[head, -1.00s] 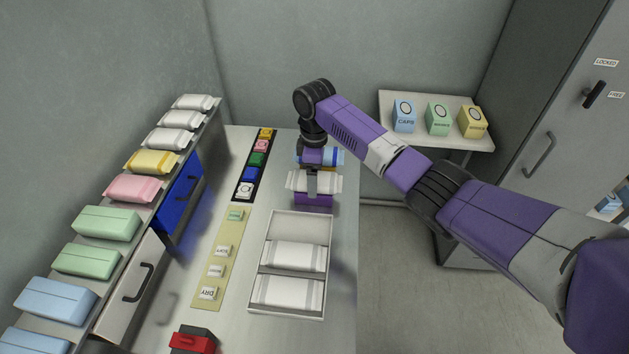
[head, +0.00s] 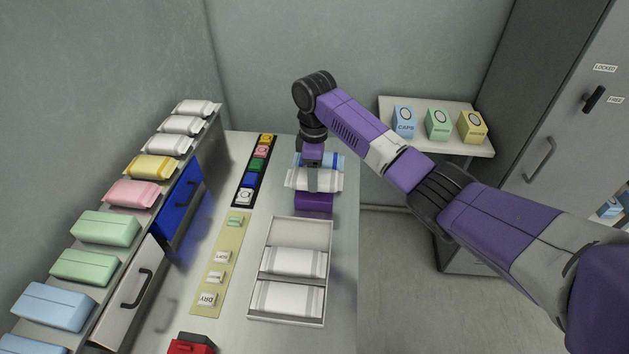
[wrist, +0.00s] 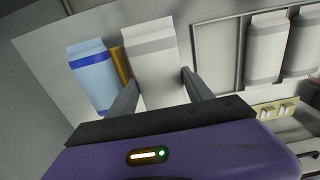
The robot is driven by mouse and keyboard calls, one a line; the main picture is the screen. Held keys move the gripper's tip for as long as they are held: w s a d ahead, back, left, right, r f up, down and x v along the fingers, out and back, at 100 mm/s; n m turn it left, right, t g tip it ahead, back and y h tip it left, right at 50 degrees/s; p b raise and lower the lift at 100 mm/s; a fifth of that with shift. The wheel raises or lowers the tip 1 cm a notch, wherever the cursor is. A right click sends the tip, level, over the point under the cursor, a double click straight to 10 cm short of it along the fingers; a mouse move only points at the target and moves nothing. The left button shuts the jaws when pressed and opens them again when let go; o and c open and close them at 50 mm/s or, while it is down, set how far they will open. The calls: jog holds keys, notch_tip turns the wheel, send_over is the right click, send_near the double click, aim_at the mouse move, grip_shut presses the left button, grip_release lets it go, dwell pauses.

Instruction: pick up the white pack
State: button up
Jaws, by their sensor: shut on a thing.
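The white pack (head: 300,180) with a grey band is gripped at the far end of the bench in the head view. It also shows in the wrist view (wrist: 153,50), between two grey fingers. My gripper (head: 313,183) is shut on the pack, one finger at each side, and points down from above. It also shows in the wrist view (wrist: 160,90).
An open tray (head: 328,290) with two white packs (head: 293,262) is nearer on the bench. A sloped shelf of coloured packs lines the left. A side shelf (head: 440,143) with three boxes is right.

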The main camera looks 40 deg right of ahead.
notch_tip(320, 180, up, 17)
jog(key=p, duration=0.1)
jog(key=shift+p, duration=0.4)
jog(key=shift+f, duration=0.1)
